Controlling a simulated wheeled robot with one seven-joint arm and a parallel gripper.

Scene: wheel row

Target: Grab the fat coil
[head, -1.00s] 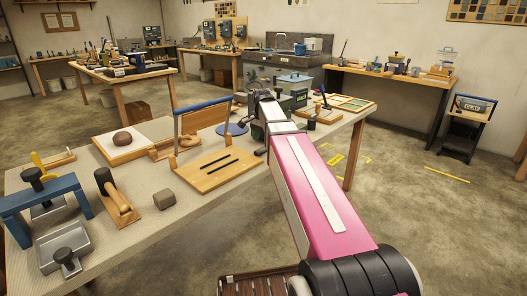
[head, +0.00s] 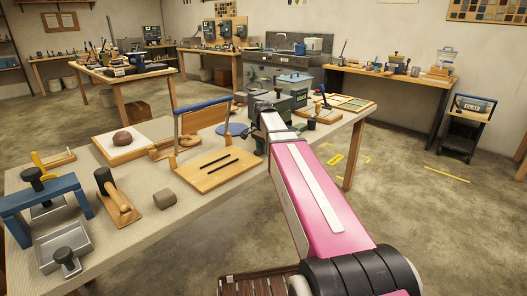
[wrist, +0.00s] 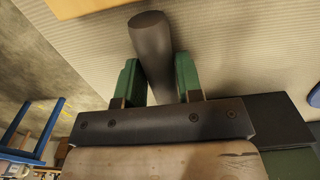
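In the wrist view a thick dark grey cylinder, which looks like the fat coil (wrist: 152,45), lies between the two green fingers of my gripper (wrist: 159,78). It slants a little, with its far end past the fingertips and its near end hidden by the gripper body. One finger stands at each side, very close to it; I cannot tell whether they press on it. A pale ribbed surface (wrist: 95,42) lies beneath. In the head view my arm reaches the right part of the table (head: 150,238). My fingers and the coil are hard to make out there.
A wooden board with slots (head: 218,172) and a blue-topped frame (head: 203,105) stand left of my arm. A short clay piece (head: 165,200) lies nearer. A blue press (head: 42,205) stands far left. A green-grey box (head: 293,86) is beyond my arm.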

